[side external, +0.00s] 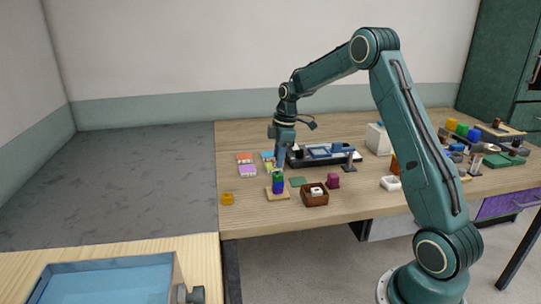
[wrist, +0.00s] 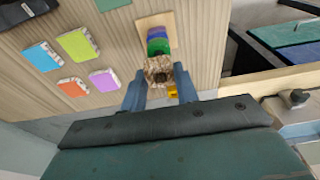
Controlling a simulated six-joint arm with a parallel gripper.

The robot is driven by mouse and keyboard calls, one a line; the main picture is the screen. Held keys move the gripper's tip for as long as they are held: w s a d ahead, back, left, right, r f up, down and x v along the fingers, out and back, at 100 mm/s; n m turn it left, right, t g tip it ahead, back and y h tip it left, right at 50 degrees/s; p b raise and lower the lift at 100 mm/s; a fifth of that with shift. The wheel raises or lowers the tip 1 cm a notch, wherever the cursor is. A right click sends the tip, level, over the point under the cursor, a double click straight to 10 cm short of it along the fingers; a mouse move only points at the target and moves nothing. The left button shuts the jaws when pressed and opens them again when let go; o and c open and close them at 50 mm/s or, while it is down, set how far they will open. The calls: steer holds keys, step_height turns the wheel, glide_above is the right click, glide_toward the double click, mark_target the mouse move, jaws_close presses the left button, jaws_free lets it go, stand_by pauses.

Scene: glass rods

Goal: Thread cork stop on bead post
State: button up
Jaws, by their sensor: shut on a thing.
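My gripper (wrist: 160,80) is shut on the cork stop (wrist: 160,68), a speckled brown piece with a dark hole, held between its two blue fingers. In the wrist view the cork stop overlaps the near end of the bead stack, so I cannot tell whether it touches the post. The bead post stands on a light wooden base (side external: 278,196) and carries a green bead (side external: 278,174) above blue and purple ones (side external: 278,187). The green bead also shows in the wrist view (wrist: 158,47). In the side view my gripper (side external: 280,162) is just above the stack; the cork is too small to make out.
A yellow block (side external: 227,198) lies to the left of the base. A brown box (side external: 315,197) with white contents, a green mat (side external: 298,181) and a magenta block (side external: 333,181) are to the right. Coloured cards (side external: 247,170) and a dark tray (side external: 325,155) lie behind.

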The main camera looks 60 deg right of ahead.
steer(key=shift+f, duration=1.3)
steer(key=o, duration=1)
step_height(320, 180, up, 14)
steer(key=s+d, duration=0.1)
steer(key=shift+s+d+f, duration=0.15)
steer(key=shift+s+d, duration=0.1)
